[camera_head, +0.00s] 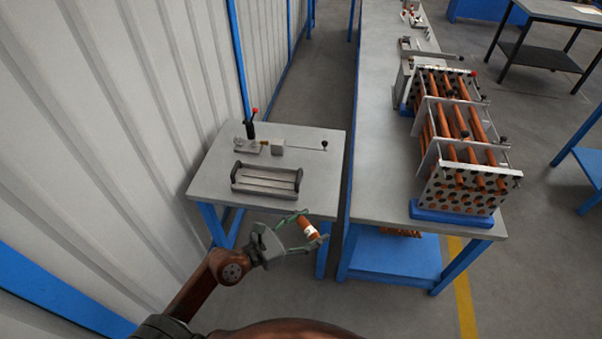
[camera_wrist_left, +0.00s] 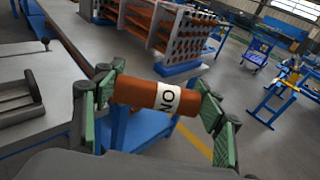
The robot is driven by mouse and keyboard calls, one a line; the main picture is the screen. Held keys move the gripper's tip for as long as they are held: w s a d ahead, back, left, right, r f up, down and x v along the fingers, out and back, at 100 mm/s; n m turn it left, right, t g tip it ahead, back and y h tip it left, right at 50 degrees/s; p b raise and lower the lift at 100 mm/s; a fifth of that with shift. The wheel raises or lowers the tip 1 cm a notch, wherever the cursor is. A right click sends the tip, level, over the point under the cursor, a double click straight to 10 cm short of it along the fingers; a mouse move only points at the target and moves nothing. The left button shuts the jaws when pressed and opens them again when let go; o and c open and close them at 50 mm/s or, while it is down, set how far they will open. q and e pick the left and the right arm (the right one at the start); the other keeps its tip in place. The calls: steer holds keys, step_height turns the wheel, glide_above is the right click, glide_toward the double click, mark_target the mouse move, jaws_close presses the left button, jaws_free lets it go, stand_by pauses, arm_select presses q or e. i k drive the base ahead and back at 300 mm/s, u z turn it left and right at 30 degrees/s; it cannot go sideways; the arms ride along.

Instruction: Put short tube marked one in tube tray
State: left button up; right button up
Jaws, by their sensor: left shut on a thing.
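The short tube (camera_head: 308,228) is copper-coloured with a white label band. In the left wrist view the tube (camera_wrist_left: 150,97) lies across between the green fingers, and its label shows dark letters, partly readable. My left gripper (camera_head: 301,229) is shut on the tube and holds it in the air off the front edge of the small table. The tube tray (camera_head: 266,192) is a grey open tray with raised ends on that small table, beyond and left of the gripper; it looks empty. The tray's edge (camera_wrist_left: 22,105) also shows in the left wrist view. My right gripper is not in view.
The small grey table (camera_head: 218,178) also bears a lever fixture (camera_head: 252,146) and a small block with a rod (camera_head: 300,147) behind the tray. A long bench (camera_head: 380,190) on the right carries a rack of copper tubes (camera_head: 455,190). A ribbed wall stands on the left.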

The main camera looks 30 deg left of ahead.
mark_target(268, 182)
steer(key=z, duration=0.1)
steer(key=i, duration=0.65)
steer(key=u, duration=0.7)
steer(key=i, duration=0.65)
steer(key=u, duration=0.65)
